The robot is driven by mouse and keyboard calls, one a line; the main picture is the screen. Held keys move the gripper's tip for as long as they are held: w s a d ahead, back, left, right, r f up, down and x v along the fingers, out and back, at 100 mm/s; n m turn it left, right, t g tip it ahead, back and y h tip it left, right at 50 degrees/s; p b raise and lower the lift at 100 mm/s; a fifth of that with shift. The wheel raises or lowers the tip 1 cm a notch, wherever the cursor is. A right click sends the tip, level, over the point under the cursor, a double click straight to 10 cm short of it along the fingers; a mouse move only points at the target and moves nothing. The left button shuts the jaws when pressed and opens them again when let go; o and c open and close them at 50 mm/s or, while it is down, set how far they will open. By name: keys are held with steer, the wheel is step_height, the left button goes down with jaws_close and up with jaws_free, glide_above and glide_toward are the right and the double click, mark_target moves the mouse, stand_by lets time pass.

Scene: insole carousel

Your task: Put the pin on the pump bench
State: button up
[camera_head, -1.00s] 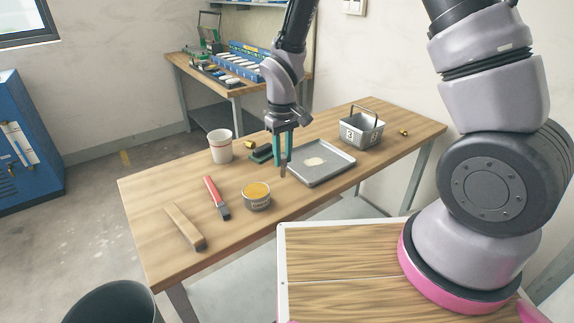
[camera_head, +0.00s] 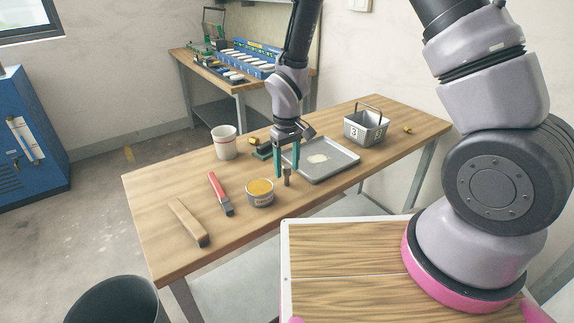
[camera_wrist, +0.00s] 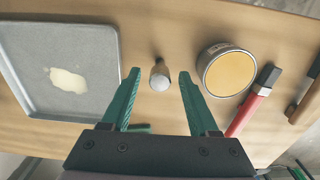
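A small upright peg with a pale rounded top, which I take to be the pin (camera_head: 287,179), stands on the near wooden table (camera_head: 150,205). In the wrist view the pin (camera_wrist: 160,79) appears between my fingertips, with a gap on each side. My gripper (camera_head: 288,168) is open and points down over it, with green fingers. The fingers (camera_wrist: 159,74) hold nothing. I cannot tell how far the tips reach down beside the pin. A second bench (camera_head: 245,87) with a blue rack stands at the back; nothing shows which is the pump bench.
A tin of yellow paste (camera_head: 260,193) stands left of the pin; a metal tray (camera_head: 340,172) lies right.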

mark_target(288, 166)
steer(key=shift+r, duration=0.15)
steer(key=w+d+r+m+t, duration=0.1)
steer(key=d+r, duration=0.2)
steer(key=r, duration=0.7)
steer(key=d+r+m, duration=0.1)
steer(key=d+r, duration=0.1)
steer(key=r, duration=0.8)
steer(key=s+d+r+m+t+y, duration=0.1)
steer(key=s+d+r+m+t, duration=0.2)
steer(key=s+d+r, duration=0.3)
steer(key=s+d+r+m+t+y, duration=0.1)
steer(key=s+d+r+m+t, duration=0.2)
steer(key=s+d+r+m, duration=0.3)
steer(key=s+d+r, duration=0.1)
steer(key=d+r, duration=0.4)
steer(key=r, duration=0.2)
steer(key=shift+s+d, duration=0.15)
steer(key=shift+d, duration=0.25)
